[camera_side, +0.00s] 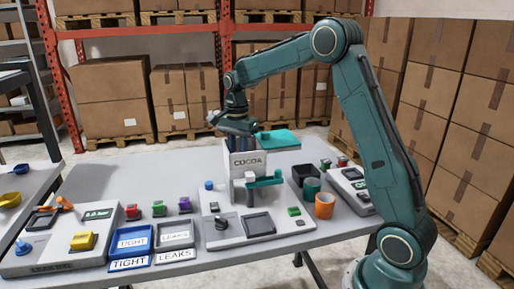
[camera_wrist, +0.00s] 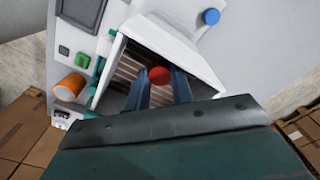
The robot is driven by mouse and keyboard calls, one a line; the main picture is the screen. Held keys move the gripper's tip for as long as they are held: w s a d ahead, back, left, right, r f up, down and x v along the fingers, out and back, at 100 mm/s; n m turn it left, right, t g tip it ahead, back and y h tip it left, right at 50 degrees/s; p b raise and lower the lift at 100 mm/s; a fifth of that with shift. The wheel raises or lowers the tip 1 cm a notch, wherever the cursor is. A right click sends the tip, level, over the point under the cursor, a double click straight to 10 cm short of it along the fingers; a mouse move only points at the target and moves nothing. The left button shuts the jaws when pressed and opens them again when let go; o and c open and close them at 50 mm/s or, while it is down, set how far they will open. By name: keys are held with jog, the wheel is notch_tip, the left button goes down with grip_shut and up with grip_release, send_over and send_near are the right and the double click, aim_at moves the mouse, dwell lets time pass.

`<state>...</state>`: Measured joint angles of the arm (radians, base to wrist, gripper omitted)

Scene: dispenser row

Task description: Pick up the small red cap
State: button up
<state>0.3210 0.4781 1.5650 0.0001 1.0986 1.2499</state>
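The small red cap (camera_wrist: 159,76) shows in the wrist view inside or over the opening of the white hopper marked COCOA (camera_side: 247,162); the hopper also shows in the wrist view (camera_wrist: 200,62), with a brown ribbed interior. My gripper (camera_wrist: 160,80) points into this opening, its two blue-grey fingers apart, one on each side of the cap. A narrow gap seems to show beside the cap; its height relative to the fingertips is unclear. In the side view my gripper (camera_side: 236,128) is at the hopper's top, its fingertips hidden, and this cap is not visible.
A blue knob (camera_wrist: 211,16) is near the hopper.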

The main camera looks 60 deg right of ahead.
jog(key=shift+r, duration=0.1)
dwell(0.3)
notch_tip(320, 180, up, 20)
jog(key=shift+f, duration=0.1)
dwell(0.6)
dwell(0.7)
